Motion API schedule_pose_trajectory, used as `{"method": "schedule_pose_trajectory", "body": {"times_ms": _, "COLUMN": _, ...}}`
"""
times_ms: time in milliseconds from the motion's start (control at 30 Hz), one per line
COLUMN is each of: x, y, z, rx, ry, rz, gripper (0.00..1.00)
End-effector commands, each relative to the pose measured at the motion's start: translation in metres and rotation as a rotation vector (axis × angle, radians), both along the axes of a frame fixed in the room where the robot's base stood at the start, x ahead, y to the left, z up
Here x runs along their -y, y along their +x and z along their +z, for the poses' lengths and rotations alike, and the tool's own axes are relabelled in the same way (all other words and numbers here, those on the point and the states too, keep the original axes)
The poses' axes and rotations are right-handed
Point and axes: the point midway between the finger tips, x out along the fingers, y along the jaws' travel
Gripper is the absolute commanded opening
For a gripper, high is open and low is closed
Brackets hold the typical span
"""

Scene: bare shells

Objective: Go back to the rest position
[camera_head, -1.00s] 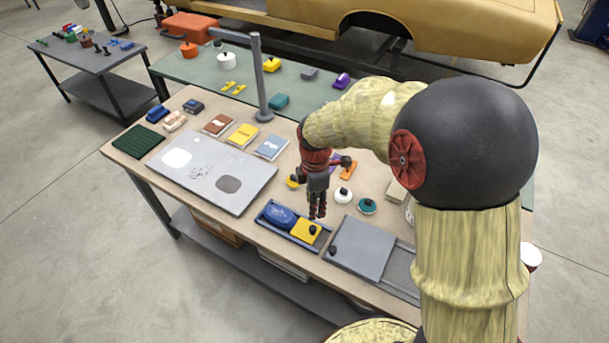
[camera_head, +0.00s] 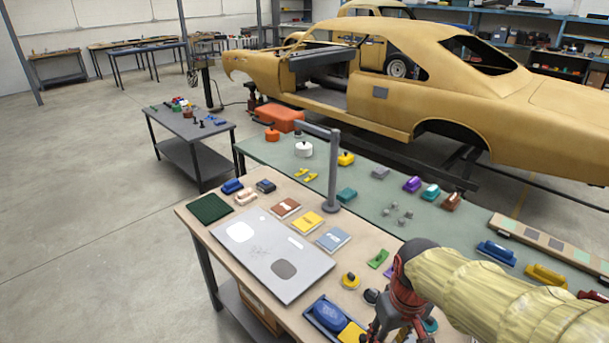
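My gripper (camera_head: 402,325) is at the lower right of the head view, over the near tan workbench (camera_head: 195,222). It points down, and its fingertips are partly cut off by the bottom edge, so I cannot tell whether it is open or shut. My arm (camera_head: 490,295), in a pale yellow cover, reaches in from the lower right corner. A tray (camera_head: 312,318) with a blue oval object (camera_head: 330,313) and a yellow block (camera_head: 352,334) lies just left of my gripper.
A grey panel (camera_head: 255,270) and several small boxes lie on the near bench. A grey post (camera_head: 333,170) stands behind them. A green bench (camera_head: 385,215) holds several coloured objects, with a tan car body (camera_head: 400,110) beyond. Open floor (camera_head: 90,200) lies at left.

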Motion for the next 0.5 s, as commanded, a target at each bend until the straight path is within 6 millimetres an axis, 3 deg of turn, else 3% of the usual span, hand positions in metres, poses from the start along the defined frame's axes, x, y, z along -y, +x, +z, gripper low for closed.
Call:
{"method": "schedule_pose_trajectory", "body": {"times_ms": 133, "x": 0.003, "y": -0.031, "z": 0.028, "rx": 0.101, "ry": 0.022, "rz": -0.157, "gripper": 0.38}}
{"method": "schedule_pose_trajectory", "body": {"times_ms": 300, "x": 0.006, "y": -0.060, "z": 0.053, "rx": 0.223, "ry": 0.046, "rz": -0.228, "gripper": 0.38}}
{"method": "schedule_pose_trajectory", "body": {"times_ms": 500, "x": 0.008, "y": -0.078, "z": 0.079, "rx": 0.354, "ry": 0.061, "rz": -0.231, "gripper": 0.38}}
